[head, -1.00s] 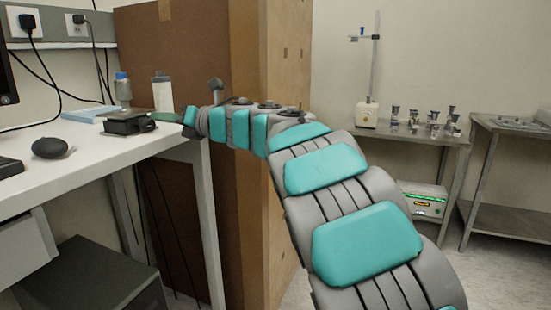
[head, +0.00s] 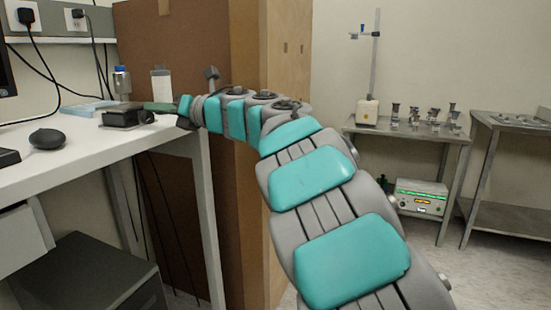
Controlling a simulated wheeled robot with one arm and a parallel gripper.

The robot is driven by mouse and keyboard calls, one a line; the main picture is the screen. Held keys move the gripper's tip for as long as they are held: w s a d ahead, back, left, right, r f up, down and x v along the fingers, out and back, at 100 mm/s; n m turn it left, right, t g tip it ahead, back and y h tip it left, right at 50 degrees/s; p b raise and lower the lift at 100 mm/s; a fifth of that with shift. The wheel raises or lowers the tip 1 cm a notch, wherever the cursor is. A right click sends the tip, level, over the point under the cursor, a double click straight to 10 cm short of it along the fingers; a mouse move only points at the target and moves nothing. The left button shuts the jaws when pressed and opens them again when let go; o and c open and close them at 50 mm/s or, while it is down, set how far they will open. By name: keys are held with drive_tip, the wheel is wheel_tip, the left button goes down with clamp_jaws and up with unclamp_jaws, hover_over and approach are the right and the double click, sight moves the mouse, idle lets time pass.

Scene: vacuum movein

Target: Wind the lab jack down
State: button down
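A low, flat black device that looks like the lab jack (head: 121,115) sits on the white bench at the left. A round dark knob (head: 147,117) shows at its right side.
A blue-capped bottle (head: 122,82) and a white cylindrical container (head: 161,86) stand behind the jack, near a light-blue flat item (head: 90,108). A black mouse (head: 47,138) lies in front on the bench (head: 90,150). Tall brown boxes (head: 185,60) stand behind my arm.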

drive_tip(key=shift+r+p, duration=0.3)
drive_tip(key=shift+r, duration=0.1)
drive_tip(key=b+v, duration=0.2)
drive_tip(key=v, duration=0.4)
idle(0.4)
drive_tip(key=shift+w, duration=0.1)
